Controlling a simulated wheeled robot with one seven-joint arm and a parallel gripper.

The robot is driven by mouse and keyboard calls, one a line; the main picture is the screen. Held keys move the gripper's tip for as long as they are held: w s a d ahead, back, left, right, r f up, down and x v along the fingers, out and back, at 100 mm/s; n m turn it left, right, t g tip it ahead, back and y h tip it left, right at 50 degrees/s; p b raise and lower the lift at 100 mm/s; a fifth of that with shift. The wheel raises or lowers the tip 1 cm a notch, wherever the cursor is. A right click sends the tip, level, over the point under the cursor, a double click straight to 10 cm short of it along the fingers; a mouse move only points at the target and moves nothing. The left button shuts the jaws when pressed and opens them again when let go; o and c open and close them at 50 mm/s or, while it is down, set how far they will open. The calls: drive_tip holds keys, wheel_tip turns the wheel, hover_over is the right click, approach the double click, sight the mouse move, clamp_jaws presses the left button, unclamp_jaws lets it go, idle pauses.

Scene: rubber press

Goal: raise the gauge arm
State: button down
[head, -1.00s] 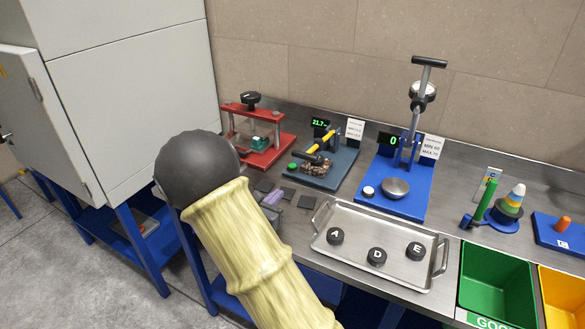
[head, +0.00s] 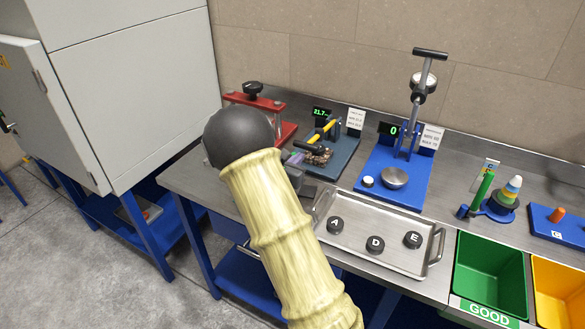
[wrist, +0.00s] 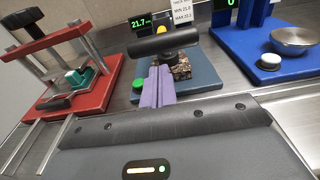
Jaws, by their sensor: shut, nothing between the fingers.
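The gauge (head: 330,160) has a dark blue-grey base, a green 21.7 readout and a yellow gauge arm (head: 325,131) with a black bar handle (head: 309,147). The arm lies low over a brown speckled block (head: 318,156). In the wrist view the black handle (wrist: 164,43) crosses just beyond my fingertips. My gripper (wrist: 158,70) has purple fingers, shut and empty, pointing at the handle from the near side. I cannot tell whether they touch it. My gripper also shows in the head view (head: 296,160), partly hidden by my arm.
A red press (head: 285,130) stands left of the gauge and a blue press (head: 395,180) with a metal bowl stands right. A metal tray (head: 342,257) with pucks A, D and E lies in front. Green (head: 490,270) and yellow bins (head: 560,285) are at right.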

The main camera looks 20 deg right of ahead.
drive_tip(key=shift+w+d+r, duration=0.15)
drive_tip(key=shift+r, duration=0.15)
drive_tip(key=shift+r, duration=0.1)
